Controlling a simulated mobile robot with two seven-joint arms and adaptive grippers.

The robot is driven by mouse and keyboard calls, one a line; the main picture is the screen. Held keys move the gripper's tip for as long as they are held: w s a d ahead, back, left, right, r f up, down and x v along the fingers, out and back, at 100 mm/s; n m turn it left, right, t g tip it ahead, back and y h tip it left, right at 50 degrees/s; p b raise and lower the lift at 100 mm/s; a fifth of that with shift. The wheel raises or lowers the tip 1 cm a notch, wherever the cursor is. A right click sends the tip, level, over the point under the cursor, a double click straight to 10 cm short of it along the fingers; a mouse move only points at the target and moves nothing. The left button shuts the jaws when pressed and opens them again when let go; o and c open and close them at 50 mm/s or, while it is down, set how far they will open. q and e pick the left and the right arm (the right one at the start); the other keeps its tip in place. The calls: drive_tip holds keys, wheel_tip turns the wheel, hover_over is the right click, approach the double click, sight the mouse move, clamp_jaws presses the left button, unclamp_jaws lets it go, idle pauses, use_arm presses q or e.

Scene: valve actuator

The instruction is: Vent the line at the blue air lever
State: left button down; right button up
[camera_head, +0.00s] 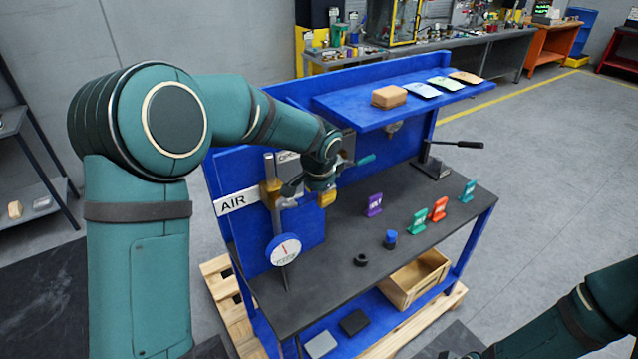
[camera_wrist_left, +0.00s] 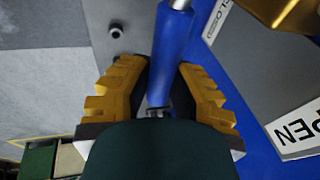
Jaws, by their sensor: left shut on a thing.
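In the left wrist view my left gripper (camera_wrist_left: 163,72) has its yellow-padded fingers on both sides of the blue air lever (camera_wrist_left: 173,42) and is shut on it. The lever's silver shaft shows at the top edge. In the head view my left gripper (camera_head: 326,197) is at the AIR pipe, just right of the brass valve body (camera_head: 270,194); the lever is hidden there by the gripper. The AIR sign (camera_head: 236,202) is left of the valve, and a round gauge (camera_head: 285,250) is below it. An OPEN label (camera_wrist_left: 298,130) shows in the wrist view. My right gripper is out of view.
The dark bench top (camera_head: 330,277) carries purple, green, red and teal tags, a blue-capped part (camera_head: 390,239) and a black ring (camera_head: 360,260). A blue shelf (camera_head: 350,112) overhangs the back. A green-handled lever (camera_head: 358,161) is close right of my left wrist.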

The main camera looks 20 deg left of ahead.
use_arm(q)
drive_tip(key=shift+f+g, duration=0.3)
drive_tip(key=shift+f, duration=0.05)
drive_tip(key=shift+f+y, duration=0.1)
drive_tip(key=shift+y, duration=0.2)
drive_tip(key=c, duration=0.8)
unclamp_jaws()
drive_tip(key=shift+c, duration=0.2)
drive_tip(key=v, duration=1.2)
drive_tip(key=shift+a, duration=0.1)
